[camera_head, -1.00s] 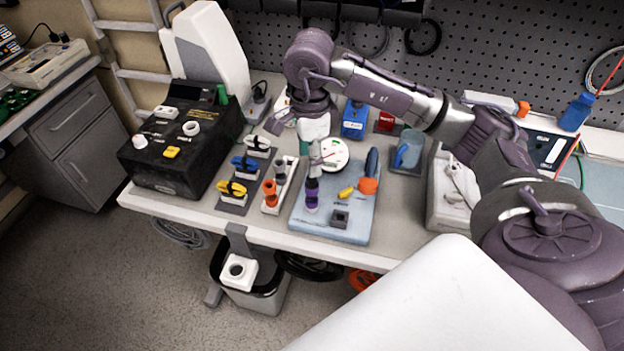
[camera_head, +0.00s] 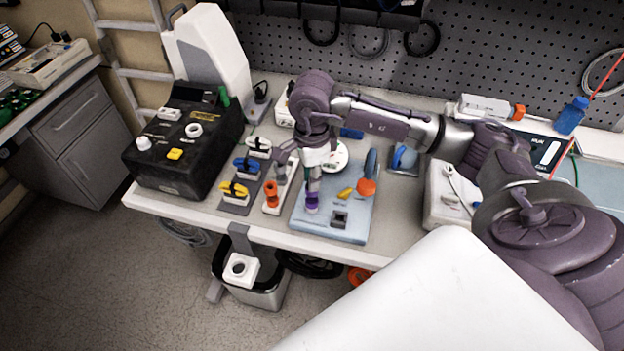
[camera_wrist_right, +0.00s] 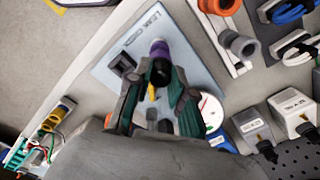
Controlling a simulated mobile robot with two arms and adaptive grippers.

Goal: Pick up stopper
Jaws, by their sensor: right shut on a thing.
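My right gripper (camera_head: 313,183) points down over the blue-grey board (camera_head: 302,226) on the bench. It is shut on the stopper (camera_head: 312,202), a small purple piece at the board's left side. In the right wrist view the stopper (camera_wrist_right: 159,48) shows purple with a dark round top between the fingertips (camera_wrist_right: 160,78). The fingers hide part of it. I cannot tell whether its lower end touches the board. My left gripper is not in view.
The board also carries a small dark square block (camera_head: 339,220), a yellow piece (camera_head: 345,193) and an orange-based blue handle (camera_head: 367,187). White holders with an orange fitting (camera_head: 271,196) and coloured clips stand to the left, before a black pump box (camera_head: 178,178).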

